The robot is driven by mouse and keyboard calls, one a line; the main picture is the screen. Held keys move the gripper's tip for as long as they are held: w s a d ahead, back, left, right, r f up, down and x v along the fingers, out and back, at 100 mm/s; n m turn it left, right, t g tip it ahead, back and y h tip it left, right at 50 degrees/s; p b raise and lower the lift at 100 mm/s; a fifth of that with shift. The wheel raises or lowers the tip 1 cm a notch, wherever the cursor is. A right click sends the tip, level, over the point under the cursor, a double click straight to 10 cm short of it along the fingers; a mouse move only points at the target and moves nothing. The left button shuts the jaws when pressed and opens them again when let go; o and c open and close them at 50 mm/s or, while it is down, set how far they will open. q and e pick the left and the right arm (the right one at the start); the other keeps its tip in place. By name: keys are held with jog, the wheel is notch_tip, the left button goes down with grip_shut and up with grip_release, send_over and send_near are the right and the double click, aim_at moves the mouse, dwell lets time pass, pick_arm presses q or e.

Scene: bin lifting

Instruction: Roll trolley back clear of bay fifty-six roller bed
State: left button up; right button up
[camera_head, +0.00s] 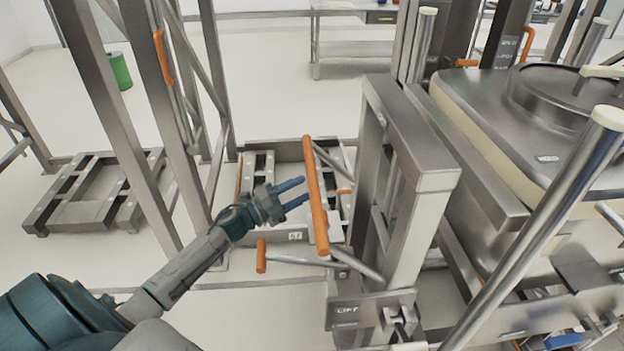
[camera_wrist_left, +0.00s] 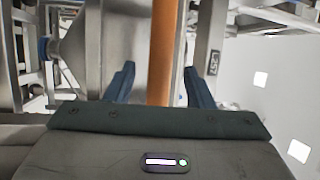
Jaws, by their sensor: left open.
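The trolley (camera_head: 425,130) is a steel frame with an upright column, a LIFT label (camera_head: 347,311) low on it and a large steel bin (camera_head: 540,105) at the right. Its long orange handle bar (camera_head: 316,190) stands tilted left of the column. My left gripper (camera_head: 304,191) is open, its two blue fingers pointing at the bar from the left. In the left wrist view the bar (camera_wrist_left: 163,50) runs between the open fingers (camera_wrist_left: 160,80); I cannot tell whether they touch it. My right gripper is out of view. The bay fifty-six roller bed cannot be identified.
A low steel bed (camera_head: 295,237) with a small number plate lies behind my gripper. Another low bed (camera_head: 70,210) sits at the left among steel posts (camera_head: 110,100). A green bin (camera_head: 120,70) and a bench (camera_head: 350,48) stand further back. Pale floor is open between them.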

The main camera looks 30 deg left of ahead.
aim_at(312, 184)
pick_arm(q)
jog(key=shift+p+x, duration=0.65)
jog(key=shift+x, duration=1.65)
jog(key=shift+c, duration=0.2)
grip_shut()
